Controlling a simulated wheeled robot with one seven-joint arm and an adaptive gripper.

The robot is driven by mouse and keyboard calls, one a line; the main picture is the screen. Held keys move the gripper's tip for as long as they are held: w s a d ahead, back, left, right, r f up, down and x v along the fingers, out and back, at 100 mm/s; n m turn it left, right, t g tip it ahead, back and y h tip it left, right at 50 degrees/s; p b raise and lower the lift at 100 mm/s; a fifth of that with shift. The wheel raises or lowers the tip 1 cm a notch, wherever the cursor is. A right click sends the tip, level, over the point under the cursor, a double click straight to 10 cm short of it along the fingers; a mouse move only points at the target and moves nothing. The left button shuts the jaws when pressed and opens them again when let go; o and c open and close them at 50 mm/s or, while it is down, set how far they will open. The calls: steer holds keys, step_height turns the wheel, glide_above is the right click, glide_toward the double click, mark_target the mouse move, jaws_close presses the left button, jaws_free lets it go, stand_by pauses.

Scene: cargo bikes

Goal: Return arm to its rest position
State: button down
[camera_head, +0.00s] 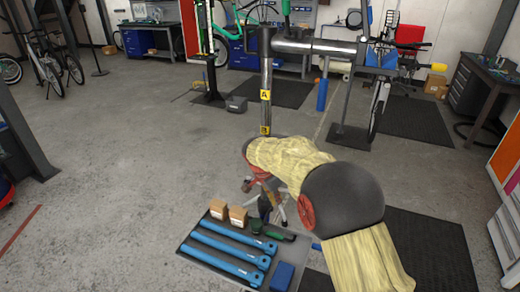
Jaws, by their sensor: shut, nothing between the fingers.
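My arm stands in the lower right, with a yellow cloth sleeve and a large dark grey joint. It is bent, its outer part reaching left to an orange-red wrist. My gripper (268,212) hangs below that wrist, small and partly hard to make out. It is shut and empty. It shows just above the far edge of a grey tray (187,250); I cannot tell its exact height above it.
A repair stand (266,100) rises behind my arm. Drawer cabinets (504,185) stand right. The floor left is open.

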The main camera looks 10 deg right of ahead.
steer(key=s+f+n+g, duration=0.1)
steer(key=s+f+n, duration=0.1)
steer(key=s+n, duration=0.6)
steer(key=s+d+r+n+t+y, duration=0.1)
steer(key=s+r, duration=0.5)
steer(key=s, duration=0.4)
steer(key=s+d+r+n+t+y, duration=0.1)
steer(key=s+d+r+t, duration=0.1)
steer(key=s+r, duration=0.4)
steer(key=s+d+r+n+t+y, duration=0.1)
steer(key=s+r, duration=0.6)
steer(key=s, duration=0.7)
steer(key=shift+s+d+n+t, duration=0.35)
steer(key=shift+d+n+t, duration=0.05)
steer(key=shift+n, duration=0.2)
